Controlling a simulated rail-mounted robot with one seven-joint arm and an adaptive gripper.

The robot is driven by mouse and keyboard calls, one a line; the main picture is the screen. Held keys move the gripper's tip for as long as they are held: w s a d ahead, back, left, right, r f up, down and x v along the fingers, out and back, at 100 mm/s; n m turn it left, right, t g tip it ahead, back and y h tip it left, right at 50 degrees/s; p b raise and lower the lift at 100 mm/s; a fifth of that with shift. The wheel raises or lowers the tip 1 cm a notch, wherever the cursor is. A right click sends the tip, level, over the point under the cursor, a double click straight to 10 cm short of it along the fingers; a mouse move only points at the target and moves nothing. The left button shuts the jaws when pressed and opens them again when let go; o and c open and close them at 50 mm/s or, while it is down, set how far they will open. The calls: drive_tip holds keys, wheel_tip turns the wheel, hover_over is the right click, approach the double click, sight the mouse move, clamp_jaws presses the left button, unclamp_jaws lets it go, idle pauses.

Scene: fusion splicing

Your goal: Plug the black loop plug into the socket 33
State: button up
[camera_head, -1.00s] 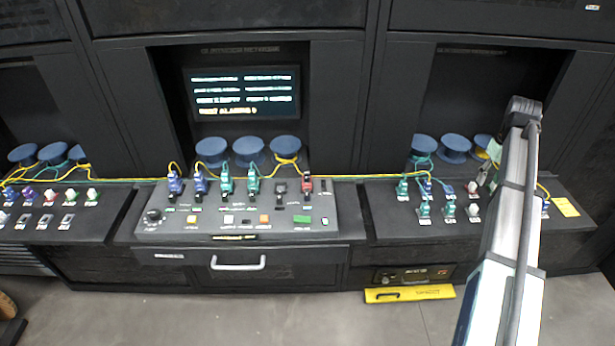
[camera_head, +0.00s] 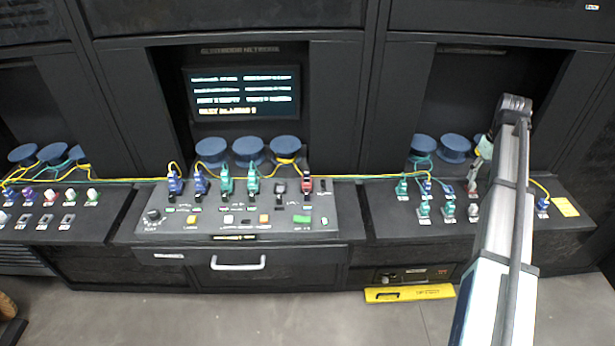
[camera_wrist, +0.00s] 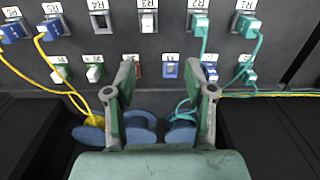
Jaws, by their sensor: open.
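No socket marked 33 can be read. My gripper is open and empty in the wrist view (camera_wrist: 160,78), its two fingers apart over the right-hand panel. A blue plug (camera_wrist: 170,69) shows between the fingertips, and an empty socket labelled R4 (camera_wrist: 101,22) lies farther up to the left. In the head view my arm hides most of the gripper.
The right panel (camera_head: 390,222) carries several green, blue and white plugs with yellow and green cables. Blue spools (camera_head: 453,148) stand behind it. The middle console (camera_head: 160,230) has green and blue plugs, buttons and a knob. A lit screen (camera_head: 243,93) is above.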

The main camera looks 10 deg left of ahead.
drive_tip(key=w+a+n, duration=0.2)
drive_tip(key=w+a, duration=0.1)
drive_tip(key=a, duration=1.1)
wheel_tip(320, 180, up, 4)
drive_tip(key=n+p, duration=0.2)
drive_tip(key=n, duration=1)
hover_over(307, 171)
drive_tip(key=shift+s+a+f, duration=0.1)
drive_tip(key=shift+a+f, duration=0.05)
drive_tip(key=shift+a, duration=0.1)
drive_tip(key=n, duration=0.3)
drive_tip(key=shift+d+n, duration=0.15)
drive_tip(key=shift+n, duration=0.15)
drive_tip(key=shift+f, duration=0.15)
drive_tip(key=shift+f+b, duration=1.85)
drive_tip(key=shift+f, duration=2.5)
drive_tip(key=shift+p, duration=0.4)
